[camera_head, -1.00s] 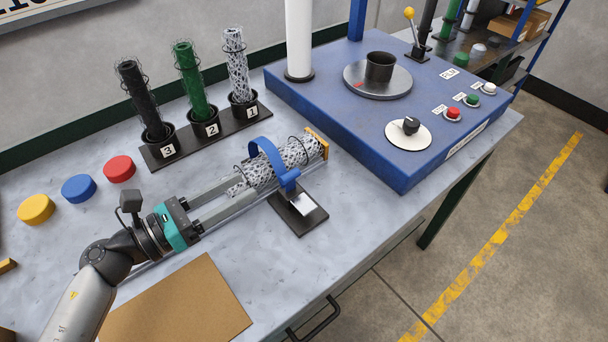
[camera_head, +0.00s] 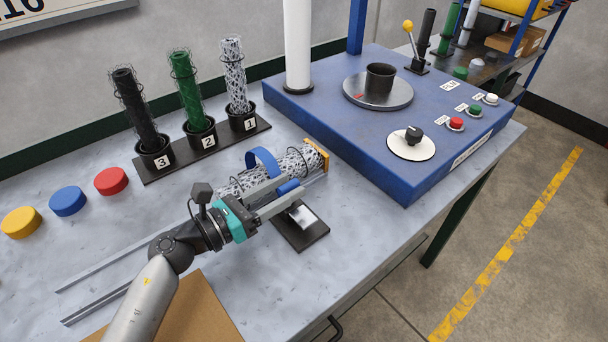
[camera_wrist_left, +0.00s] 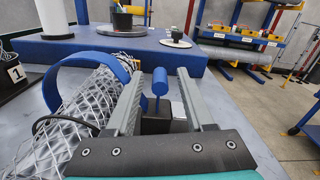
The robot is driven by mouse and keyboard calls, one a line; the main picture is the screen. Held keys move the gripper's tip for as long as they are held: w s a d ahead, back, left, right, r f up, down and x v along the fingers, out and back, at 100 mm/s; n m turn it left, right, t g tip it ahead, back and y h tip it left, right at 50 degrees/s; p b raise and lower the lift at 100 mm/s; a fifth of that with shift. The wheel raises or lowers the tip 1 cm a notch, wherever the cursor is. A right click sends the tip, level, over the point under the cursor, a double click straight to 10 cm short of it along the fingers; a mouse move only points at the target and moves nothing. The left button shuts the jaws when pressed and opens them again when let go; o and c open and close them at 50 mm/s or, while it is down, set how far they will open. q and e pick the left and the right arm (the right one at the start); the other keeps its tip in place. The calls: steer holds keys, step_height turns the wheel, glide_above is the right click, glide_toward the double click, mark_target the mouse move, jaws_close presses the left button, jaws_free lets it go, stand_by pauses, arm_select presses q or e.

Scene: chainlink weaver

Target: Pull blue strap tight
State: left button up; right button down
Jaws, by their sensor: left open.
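The blue strap (camera_head: 262,158) arches over a white-and-black mesh roll (camera_head: 300,158) that lies on the table. In the left wrist view the strap (camera_wrist_left: 72,66) loops over the mesh roll (camera_wrist_left: 85,112), and its blue end piece (camera_wrist_left: 159,82) stands upright between my fingers. My left gripper (camera_head: 284,188) is open, with one finger on each side of that end piece. I cannot tell whether either finger touches it. In the head view the fingers partly hide the strap's near side. My right gripper is not in view.
A black stand (camera_head: 306,232) with a white patch sits below the strap. A rack (camera_head: 170,172) holds three mesh tubes at the back. Red (camera_head: 111,181), blue (camera_head: 68,201) and yellow (camera_head: 21,222) caps lie at left. A blue machine base (camera_head: 340,115) stands at right.

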mark_target(301, 180)
arm_select(q)
steer(key=x, duration=0.5)
jaws_close()
stand_by(0.4)
stand_by(1.0)
